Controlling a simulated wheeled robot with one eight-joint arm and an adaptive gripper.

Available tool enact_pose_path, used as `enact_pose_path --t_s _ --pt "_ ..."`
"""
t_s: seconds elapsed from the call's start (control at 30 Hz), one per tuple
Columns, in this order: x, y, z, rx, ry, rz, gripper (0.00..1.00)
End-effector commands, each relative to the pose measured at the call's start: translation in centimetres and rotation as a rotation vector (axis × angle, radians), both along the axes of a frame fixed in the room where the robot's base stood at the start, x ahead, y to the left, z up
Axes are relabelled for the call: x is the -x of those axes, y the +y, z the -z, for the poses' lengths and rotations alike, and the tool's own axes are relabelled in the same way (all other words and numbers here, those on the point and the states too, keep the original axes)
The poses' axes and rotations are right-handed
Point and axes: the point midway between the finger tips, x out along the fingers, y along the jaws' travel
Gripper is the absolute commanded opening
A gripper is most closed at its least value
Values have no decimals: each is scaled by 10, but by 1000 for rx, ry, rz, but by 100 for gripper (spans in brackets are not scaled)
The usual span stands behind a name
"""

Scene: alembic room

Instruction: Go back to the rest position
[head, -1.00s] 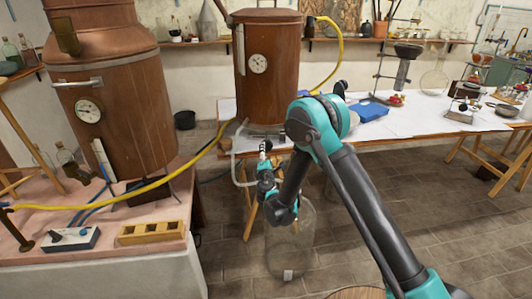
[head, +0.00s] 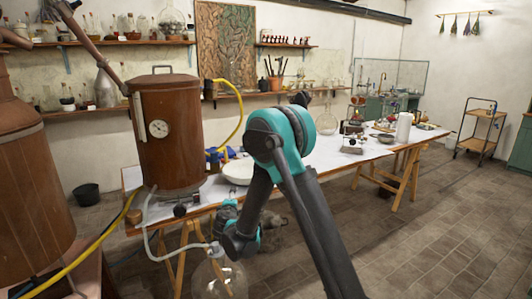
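My arm rises from the lower right of the head view, bends at a teal elbow and runs down to its end in front of the table. My gripper (head: 232,230) is small and dark against the wrist there, and its fingers cannot be made out. A pale hose (head: 158,257) loops from the foot of the copper vessel (head: 168,135) down to a whitish end piece (head: 214,250) beside my wrist. I cannot tell whether they touch. A clear glass vessel (head: 212,284) stands below, partly cut off by the bottom edge.
The long table (head: 330,155) runs behind my arm, with a white bowl (head: 238,171) and glassware on it. A large copper still (head: 30,170) fills the left edge. A yellow hose (head: 95,245) crosses the lower left. Floor (head: 440,225) is clear at right; a trolley (head: 482,132) stands far right.

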Motion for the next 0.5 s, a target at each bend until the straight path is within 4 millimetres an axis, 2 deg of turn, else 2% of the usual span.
enact_pose_path --t_s 0.03,0.2,0.37,0.5 --pt "2 -31 -7 -41 34 53 71" --pt "22 -120 -18 -190 155 223 71" --pt "59 -193 -20 -336 264 380 71" --pt "102 -247 -17 -467 356 512 71"
